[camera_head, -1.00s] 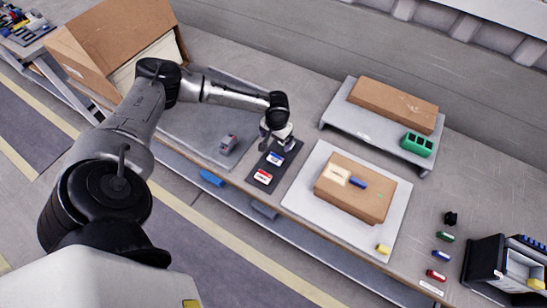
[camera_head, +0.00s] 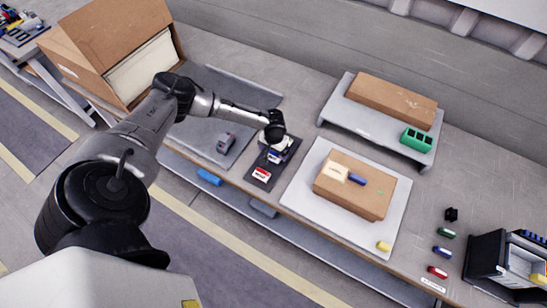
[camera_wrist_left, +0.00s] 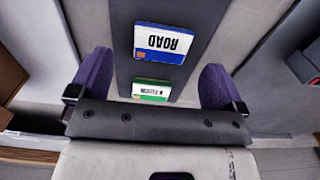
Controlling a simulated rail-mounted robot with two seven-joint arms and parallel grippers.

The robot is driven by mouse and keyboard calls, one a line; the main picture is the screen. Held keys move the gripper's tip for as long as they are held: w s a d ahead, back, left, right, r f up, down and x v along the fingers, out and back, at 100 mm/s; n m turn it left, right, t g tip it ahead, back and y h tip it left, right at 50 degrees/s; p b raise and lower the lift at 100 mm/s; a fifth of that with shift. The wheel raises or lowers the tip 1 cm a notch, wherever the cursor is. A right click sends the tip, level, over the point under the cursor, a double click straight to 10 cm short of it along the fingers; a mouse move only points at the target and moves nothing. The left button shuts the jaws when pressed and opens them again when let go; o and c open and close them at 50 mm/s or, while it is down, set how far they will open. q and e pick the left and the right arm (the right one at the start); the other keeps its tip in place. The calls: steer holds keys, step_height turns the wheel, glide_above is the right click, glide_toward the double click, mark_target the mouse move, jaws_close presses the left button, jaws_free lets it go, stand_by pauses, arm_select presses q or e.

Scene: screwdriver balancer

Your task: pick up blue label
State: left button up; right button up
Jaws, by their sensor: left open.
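The blue label (camera_wrist_left: 162,45), a flat card with a white face marked ROAD, lies on a dark mat, upside down in the left wrist view. A green-edged label (camera_wrist_left: 151,90) lies closer, between my left fingers in that view. My left gripper (camera_wrist_left: 157,82) is open and empty, with a purple-grey finger on each side; the blue label is ahead of the fingers there. My right gripper is out of view.
A cardboard box (camera_head: 355,187) on a white board stands to the right. A grey device (camera_head: 225,143) sits to the left of the mat.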

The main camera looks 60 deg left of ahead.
mark_target(274, 156)
arm_select(q)
steer(key=shift+f+b, duration=0.3)
steer(key=shift+f, duration=1.7)
steer(key=shift+c, duration=0.4)
steer(key=shift+a, duration=0.1)
steer(key=c, duration=1)
